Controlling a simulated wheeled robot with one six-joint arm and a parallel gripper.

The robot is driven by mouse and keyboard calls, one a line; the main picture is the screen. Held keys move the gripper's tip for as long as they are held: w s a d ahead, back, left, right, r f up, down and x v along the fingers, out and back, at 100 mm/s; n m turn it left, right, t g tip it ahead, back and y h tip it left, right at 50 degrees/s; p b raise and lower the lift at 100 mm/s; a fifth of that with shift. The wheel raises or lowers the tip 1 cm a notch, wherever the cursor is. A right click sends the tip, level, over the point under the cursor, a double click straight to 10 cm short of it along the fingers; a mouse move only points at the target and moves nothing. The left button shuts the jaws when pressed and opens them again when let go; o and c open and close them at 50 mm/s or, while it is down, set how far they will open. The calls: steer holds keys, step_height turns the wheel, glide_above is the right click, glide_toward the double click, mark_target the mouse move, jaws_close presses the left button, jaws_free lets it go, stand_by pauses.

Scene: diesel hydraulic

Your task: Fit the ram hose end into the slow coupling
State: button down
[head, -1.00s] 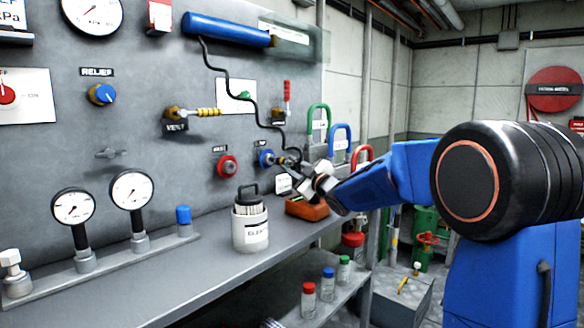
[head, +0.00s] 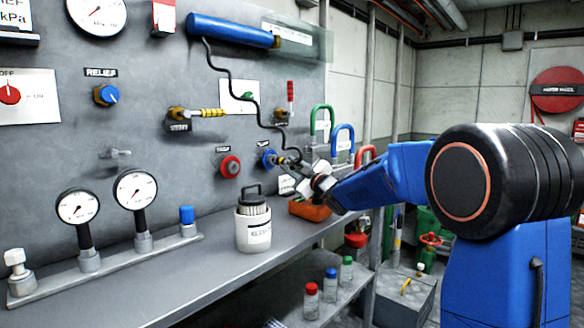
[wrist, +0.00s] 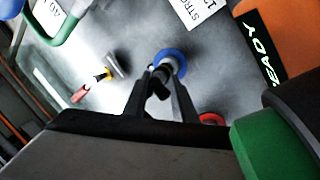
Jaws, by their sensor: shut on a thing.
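A black hose (head: 231,84) hangs from the blue ram cylinder (head: 232,31) on the panel and runs down to my gripper (head: 303,169). My gripper is shut on the dark hose end (wrist: 158,86), which points at the blue-ringed coupling (head: 267,158). In the wrist view the hose end lies between my fingers, in front of the blue ring (wrist: 173,61). I cannot tell whether it is seated or just short of it. A red-ringed coupling (head: 230,167) sits left of the blue one. The small labels above both are too blurred to read.
A white jar (head: 253,229) and an orange tray (head: 309,209) stand on the bench (head: 205,270). Green, blue and red handles (head: 343,137) rise right of the couplings. Gauges (head: 136,190) stand at the left. The front bench edge is clear.

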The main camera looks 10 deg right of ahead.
steer(key=shift+w+a, duration=0.3)
steer(key=shift+w, duration=0.1)
stand_by(0.3)
steer(key=c, duration=1.4)
jaws_free()
